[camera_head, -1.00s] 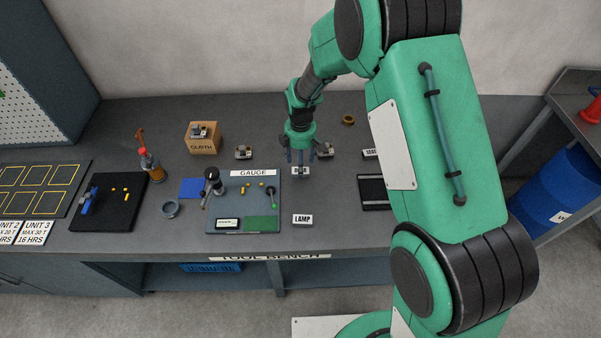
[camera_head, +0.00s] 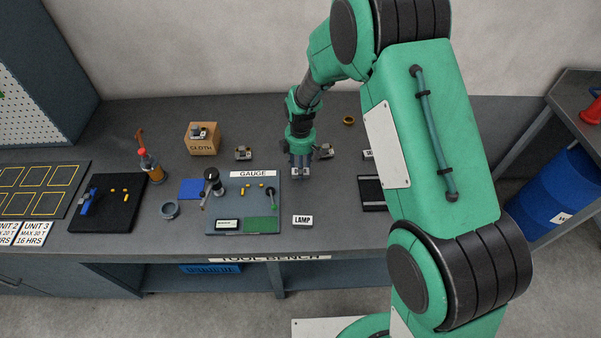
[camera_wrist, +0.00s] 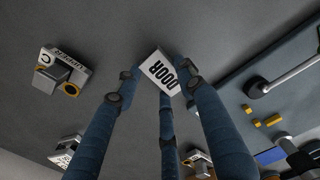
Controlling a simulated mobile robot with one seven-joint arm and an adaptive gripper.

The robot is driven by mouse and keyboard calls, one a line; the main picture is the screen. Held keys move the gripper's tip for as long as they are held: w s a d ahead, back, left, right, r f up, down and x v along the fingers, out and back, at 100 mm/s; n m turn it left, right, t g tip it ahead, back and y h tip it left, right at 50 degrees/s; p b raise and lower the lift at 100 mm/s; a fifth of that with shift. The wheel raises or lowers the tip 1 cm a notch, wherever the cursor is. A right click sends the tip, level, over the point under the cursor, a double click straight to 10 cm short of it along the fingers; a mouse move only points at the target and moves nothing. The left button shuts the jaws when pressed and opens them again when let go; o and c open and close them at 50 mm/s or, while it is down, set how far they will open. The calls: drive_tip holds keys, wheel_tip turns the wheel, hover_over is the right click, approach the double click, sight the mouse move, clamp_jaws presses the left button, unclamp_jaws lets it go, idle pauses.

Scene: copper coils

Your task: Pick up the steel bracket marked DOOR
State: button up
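The steel bracket marked DOOR shows in the wrist view (camera_wrist: 160,72) as a white plate with black letters, between my fingertips. My gripper (camera_wrist: 158,78) points down, with fingers close against the plate's two sides and a third finger behind it. In the head view my gripper (camera_head: 300,174) is low over the bench, right of the GAUGE board. There the fingers hide most of the bracket. I cannot tell whether it is clear of the bench top.
A similar bracket (camera_head: 326,151) stands close right of my gripper, and another (camera_head: 243,153) stands to the left. A LAMP plate (camera_head: 302,220) lies in front. The GAUGE board (camera_head: 230,190) is at left. A CLOTH box (camera_head: 203,142) carries another bracket.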

drive_tip(key=c, duration=0.3)
drive_tip(key=shift+r, duration=0.1)
drive_tip(key=shift+r, duration=0.8)
wheel_tip(320, 180, up, 2)
drive_tip(key=shift+s+r+p, duration=0.1)
drive_tip(key=shift+p, duration=0.4)
drive_tip(key=shift+c, duration=0.3)
drive_tip(key=s+d, duration=0.1)
drive_tip(key=s, duration=0.3)
drive_tip(key=s+d+p, duration=0.1)
drive_tip(key=s, duration=0.4)
drive_tip(key=s+d+r, duration=0.1)
drive_tip(key=s+d, duration=0.1)
drive_tip(key=s, duration=0.3)
drive_tip(key=shift+s, duration=0.15)
drive_tip(key=shift+s+d, duration=0.1)
drive_tip(key=shift+s, duration=0.35)
